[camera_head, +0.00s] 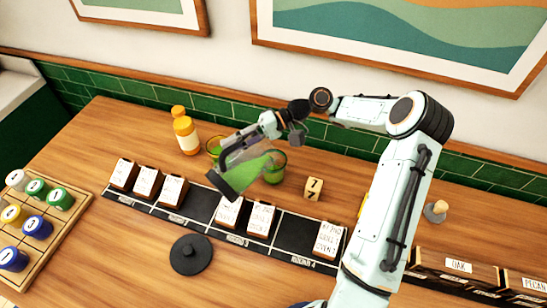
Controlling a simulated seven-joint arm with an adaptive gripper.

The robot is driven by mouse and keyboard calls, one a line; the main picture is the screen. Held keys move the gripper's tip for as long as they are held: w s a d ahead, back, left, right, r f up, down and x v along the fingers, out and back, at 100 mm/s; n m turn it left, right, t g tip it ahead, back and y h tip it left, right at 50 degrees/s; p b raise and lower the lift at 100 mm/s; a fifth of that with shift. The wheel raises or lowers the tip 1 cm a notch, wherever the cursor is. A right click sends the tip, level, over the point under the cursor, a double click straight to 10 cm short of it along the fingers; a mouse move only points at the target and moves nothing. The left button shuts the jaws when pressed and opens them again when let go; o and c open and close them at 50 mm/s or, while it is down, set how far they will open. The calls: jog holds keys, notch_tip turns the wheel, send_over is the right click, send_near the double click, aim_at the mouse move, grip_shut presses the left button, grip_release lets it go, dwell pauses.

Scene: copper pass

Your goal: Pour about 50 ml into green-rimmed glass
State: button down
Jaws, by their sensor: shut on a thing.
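My gripper (232,148) is shut on a clear vessel with green liquid (242,178). A glass with green contents and a green-looking rim (274,165) stands just right of the vessel. Another glass with green contents (213,148) stands behind and left of it, partly hidden by my gripper. Its rim colour is hard to tell. I cannot make out a stream of liquid, nor the level in either glass.
An orange bottle with a pale label (186,135) stands at the back left. Card blocks (147,182) sit on a black strip. A wooden number block (314,188) is right of the glasses. A black disc (190,254) lies in front, and a tray of coloured pieces (62,237) is left.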

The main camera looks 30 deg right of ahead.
aim_at(223, 160)
jog(key=shift+w+d+r+y, duration=0.15)
jog(key=shift+d+r+y, duration=0.15)
jog(key=shift+d, duration=0.15)
dwell(1.0)
jog(key=a+f+h, duration=0.1)
jog(key=s+a+f+h, duration=0.1)
jog(key=a, duration=0.1)
jog(key=a+f+h, duration=0.1)
jog(key=a, duration=0.1)
jog(key=shift+s+f+n+h, duration=0.25)
jog(key=shift+s+n+h, duration=0.15)
jog(key=shift+a+r+t+h, duration=0.3)
jog(key=shift+h, duration=0.1)
jog(key=shift+a, duration=0.1)
dwell(1.1)
jog(key=shift+s+a+r, duration=0.1)
jog(key=shift+r, duration=0.05)
jog(key=shift+a+h, duration=0.2)
jog(key=shift+h, duration=0.2)
jog(key=s+a+f+n+t+h, duration=0.2)
jog(key=a+f+h, duration=0.3)
jog(key=h, duration=0.4)
jog(key=shift+s+a+f+n+t+h, duration=0.2)
jog(key=shift+a+n+t+h, duration=0.15)
jog(key=shift+a, duration=0.55)
